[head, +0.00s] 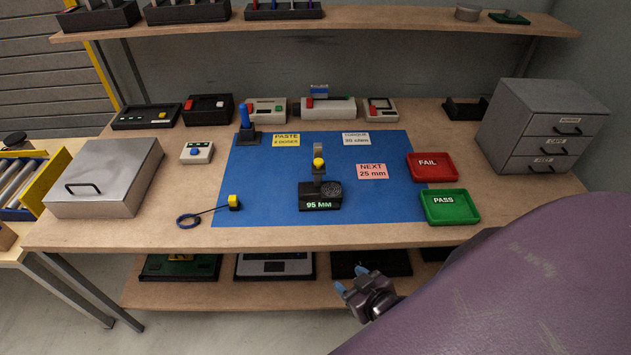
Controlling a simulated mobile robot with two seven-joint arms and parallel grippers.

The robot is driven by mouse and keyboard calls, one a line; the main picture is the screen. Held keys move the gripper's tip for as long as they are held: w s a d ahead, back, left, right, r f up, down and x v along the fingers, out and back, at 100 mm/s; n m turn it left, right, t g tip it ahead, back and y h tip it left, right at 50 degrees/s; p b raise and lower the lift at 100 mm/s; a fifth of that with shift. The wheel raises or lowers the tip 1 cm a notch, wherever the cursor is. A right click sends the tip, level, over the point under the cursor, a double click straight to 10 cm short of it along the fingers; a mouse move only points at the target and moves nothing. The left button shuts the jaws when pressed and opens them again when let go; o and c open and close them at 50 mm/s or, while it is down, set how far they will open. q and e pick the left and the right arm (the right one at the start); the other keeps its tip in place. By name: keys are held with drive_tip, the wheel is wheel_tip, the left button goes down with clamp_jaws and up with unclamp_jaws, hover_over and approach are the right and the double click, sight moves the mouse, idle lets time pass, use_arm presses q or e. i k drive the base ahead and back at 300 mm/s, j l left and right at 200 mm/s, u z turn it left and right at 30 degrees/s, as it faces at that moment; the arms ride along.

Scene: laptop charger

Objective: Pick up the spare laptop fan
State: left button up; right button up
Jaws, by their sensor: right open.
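I cannot pick out a spare laptop fan with certainty. A small dark round part (332,188) lies on the black stand marked "95 MM" (320,203) at the middle of the blue mat (270,195); it is too small to tell what it is. My right gripper (351,280) is open and empty, with light blue fingertips. It is in front of the bench's front edge in the picture, apart from the stand. My left gripper is not in view.
A red FAIL tray (432,166) and green PASS tray (450,206) stand at the mat's right. A grey drawer cabinet (542,125) is at back right, a metal box (105,178) at left. An upper shelf (380,20) spans the back; a lower shelf (220,295) holds equipment.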

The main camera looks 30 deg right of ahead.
sight(330, 191)
drive_tip(key=z, duration=1.15)
